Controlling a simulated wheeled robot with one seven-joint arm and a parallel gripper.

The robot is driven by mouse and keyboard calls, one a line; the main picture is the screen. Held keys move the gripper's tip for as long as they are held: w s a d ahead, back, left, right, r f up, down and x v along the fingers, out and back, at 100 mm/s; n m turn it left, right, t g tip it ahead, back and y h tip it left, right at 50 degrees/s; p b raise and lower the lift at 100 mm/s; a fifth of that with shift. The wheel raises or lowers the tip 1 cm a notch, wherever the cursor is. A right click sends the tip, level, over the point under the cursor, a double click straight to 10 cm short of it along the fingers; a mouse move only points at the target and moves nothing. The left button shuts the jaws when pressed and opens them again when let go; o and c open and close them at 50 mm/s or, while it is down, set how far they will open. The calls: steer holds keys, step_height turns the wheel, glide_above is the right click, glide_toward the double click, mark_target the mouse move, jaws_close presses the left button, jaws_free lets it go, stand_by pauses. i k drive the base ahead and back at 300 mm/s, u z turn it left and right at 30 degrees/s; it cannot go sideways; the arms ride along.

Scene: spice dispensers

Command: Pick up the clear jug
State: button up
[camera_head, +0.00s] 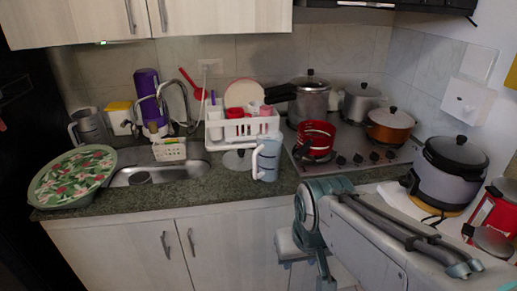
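A pale bluish, see-through jug (268,160) with a white handle on its left side stands upright near the front edge of the dark green counter (215,184), right of the sink. A second, greyer jug (91,126) with a handle on its left stands at the back left, behind the patterned tray; I cannot tell whether it is clear. My arm reaches in from the lower right and bends down in front of the cabinets, below and right of the bluish jug and apart from it. I cannot make out my gripper's fingers.
A red pot (316,140) stands on the stove close to the bluish jug's right. A white dish rack (240,127) is behind it, with a glass lid (237,160) at its left. A floral tray (73,176) covers the counter's left end. The counter front between sink and jug is clear.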

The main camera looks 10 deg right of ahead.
mark_target(267, 154)
steer(key=z, duration=0.7)
steer(key=i, duration=0.95)
steer(key=u, duration=0.75)
